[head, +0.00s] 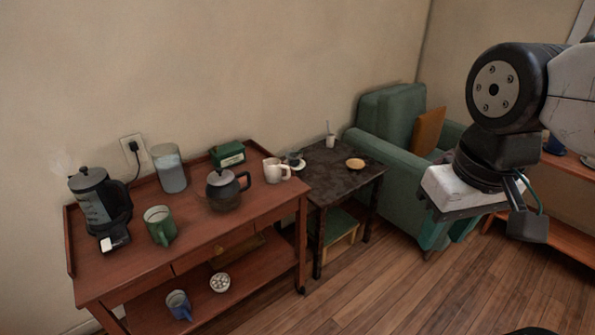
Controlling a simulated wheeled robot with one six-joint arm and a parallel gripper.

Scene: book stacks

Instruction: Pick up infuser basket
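I cannot make out an infuser basket for certain. A dark glass teapot (224,190) with a lid stands on the reddish wooden cart (130,265); whether a basket sits inside it is hidden. A small white round dish or perforated piece (219,282) lies on the cart's lower shelf, too small to identify. My gripper (447,238) hangs at the right, in front of the green armchair, pointing down. Its teal fingers look apart with nothing between them, well away from the cart.
The cart also holds a kettle (92,203), a green mug (159,225), a canister (170,167), a green tin (228,154) and a cream pitcher (276,170). A dark side table (335,175) and armchair (385,150) stand right of it. Wooden floor (400,290) in front is clear.

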